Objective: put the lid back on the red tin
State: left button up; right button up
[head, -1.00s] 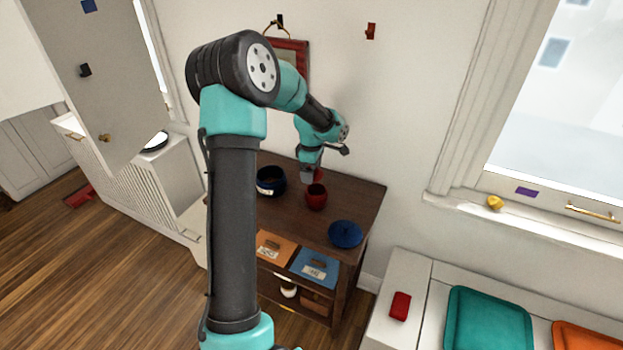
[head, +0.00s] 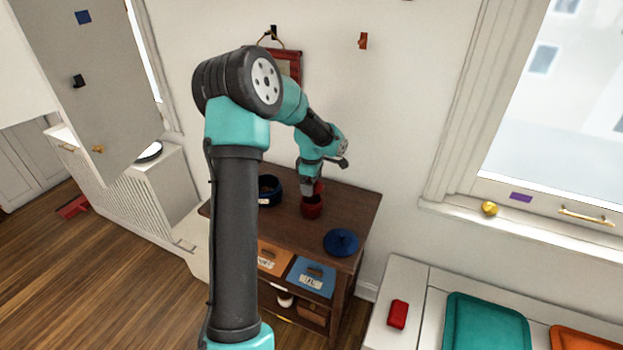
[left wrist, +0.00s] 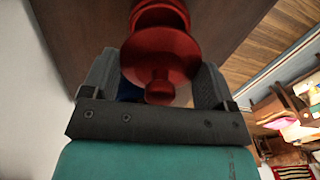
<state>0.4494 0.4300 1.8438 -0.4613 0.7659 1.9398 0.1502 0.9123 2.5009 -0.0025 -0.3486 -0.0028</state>
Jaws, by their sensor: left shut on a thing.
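The red tin (head: 311,209) stands upright on the dark wooden cabinet top. My left gripper (head: 307,189) is right above it, pointing down, shut on the red lid (head: 319,186). In the left wrist view the lid (left wrist: 160,50) sits between the two fingers (left wrist: 158,88), its round knob towards my wrist. Part of the red tin (left wrist: 160,10) shows just beyond the lid. I cannot tell whether lid and tin touch. My right gripper is not in view.
A dark blue pot (head: 268,198) stands left of the tin, partly behind my arm. The cabinet top (head: 350,205) is bare right of the tin. A white bench with a teal tray (head: 487,322) stands further right.

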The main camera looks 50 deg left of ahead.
pick_arm(q)
jog(key=shift+f, duration=2.05)
jog(key=shift+f, duration=0.15)
dwell(0.6)
jog(key=o, duration=0.8)
jog(key=shift+r, duration=3.5)
jog(key=shift+c, duration=0.5)
